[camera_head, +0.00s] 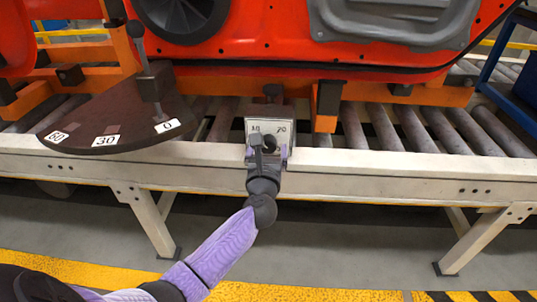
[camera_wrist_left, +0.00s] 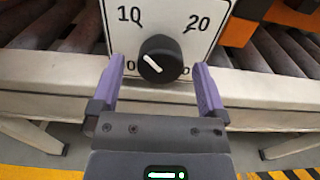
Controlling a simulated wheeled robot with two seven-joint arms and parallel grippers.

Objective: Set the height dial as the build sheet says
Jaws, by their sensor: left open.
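The height dial is a black round knob (camera_wrist_left: 160,60) on a white plate (camera_head: 283,127), with 10 and 20 printed above it. A 0 shows at its lower left; the lower-right label is mostly hidden behind a finger. My left gripper (camera_head: 267,157) is at the plate in the head view. In the left wrist view its purple fingers (camera_wrist_left: 156,72) are open, one to each side of the knob with gaps. My right gripper and the build sheet are not in view.
A red door panel (camera_head: 270,50) rests in an orange frame above the roller conveyor (camera_head: 420,125). A dark sector plate (camera_head: 110,120) marked 60, 30 and 0 stands left, its lever near 0. A blue bin (camera_head: 515,75) is at the right. The conveyor's pale rail (camera_head: 400,170) runs across.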

